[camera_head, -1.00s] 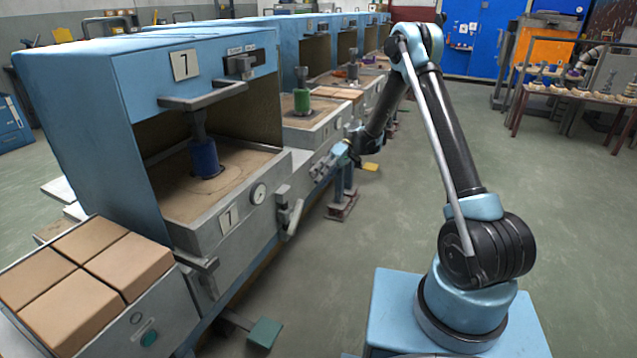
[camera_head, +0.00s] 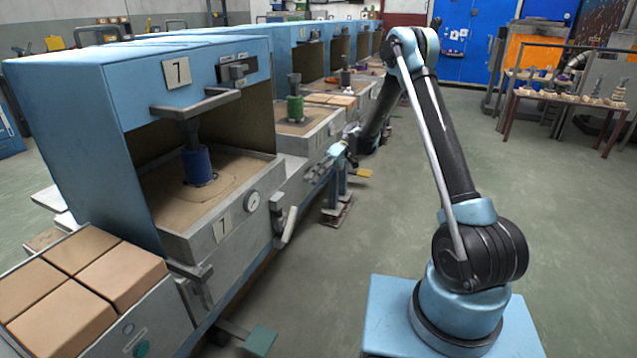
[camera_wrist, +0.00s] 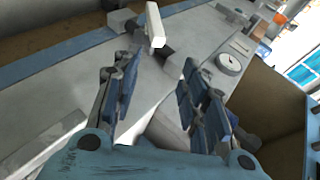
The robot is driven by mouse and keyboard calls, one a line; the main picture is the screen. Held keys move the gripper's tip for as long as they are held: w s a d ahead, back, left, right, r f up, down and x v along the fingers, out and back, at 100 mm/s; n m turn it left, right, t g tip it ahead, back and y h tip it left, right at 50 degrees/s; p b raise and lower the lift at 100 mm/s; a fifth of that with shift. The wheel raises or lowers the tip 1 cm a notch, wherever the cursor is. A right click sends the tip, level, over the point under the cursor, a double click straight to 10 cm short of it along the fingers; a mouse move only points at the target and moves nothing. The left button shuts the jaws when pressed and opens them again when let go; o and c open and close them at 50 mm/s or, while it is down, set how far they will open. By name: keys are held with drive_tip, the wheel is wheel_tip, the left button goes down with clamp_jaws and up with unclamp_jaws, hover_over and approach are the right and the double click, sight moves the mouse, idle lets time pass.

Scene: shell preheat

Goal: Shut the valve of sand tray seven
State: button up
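Sand tray seven (camera_head: 222,228) is the grey sand-filled box under the blue hood with plate 7 in the head view. A pale lever handle (camera_head: 288,226) hangs at a slant from the dark valve on its front right. My gripper (camera_head: 327,163) is to the right of and beyond that lever, apart from it. In the wrist view my gripper (camera_wrist: 158,62) has its blue fingers spread with nothing held. A pale bar handle (camera_wrist: 155,24) on a dark mount lies beyond the fingertips. I cannot tell which tray it belongs to. A round gauge (camera_wrist: 229,63) is right of it.
A crate of tan bricks (camera_head: 140,325) stands at the near left. A green pedal (camera_head: 260,341) sticks out low by the tray. More blue-hooded stations (camera_head: 290,50) run behind. The floor (camera_head: 405,230) right of the row is open.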

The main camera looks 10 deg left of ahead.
wheel_tip(320, 180, up, 9)
idle(0.4)
drive_tip(key=shift+r, duration=0.1)
